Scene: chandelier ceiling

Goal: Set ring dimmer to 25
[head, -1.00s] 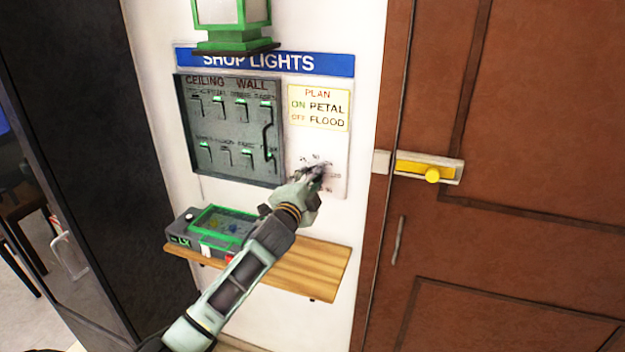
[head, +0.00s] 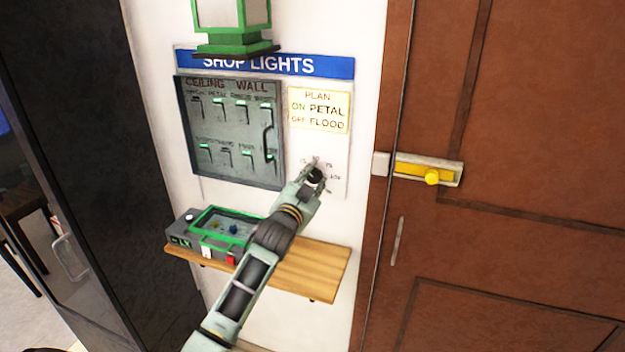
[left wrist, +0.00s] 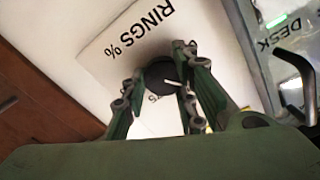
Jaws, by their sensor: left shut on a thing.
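The ring dimmer is a dark round knob (head: 315,174) on the white wall panel, with small percent marks around it that are too small to read surely. In the left wrist view the knob (left wrist: 158,74) sits between my fingers, with a thin white pointer line on it and "RINGS %" printed beside it. My left gripper (head: 312,178) is shut on the knob; its fingers hide part of the dial. The left gripper also shows in the left wrist view (left wrist: 160,85). My right gripper is not in view.
A grey switch panel (head: 229,170) with several levers is left of the dial. A yellow card (head: 319,108) reads "PLAN ON PETAL OFF FLOOD". Below, a wooden shelf (head: 310,270) holds a green-edged box (head: 190,240). A green lantern (head: 235,42) hangs above; a brown door (head: 520,270) stands right.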

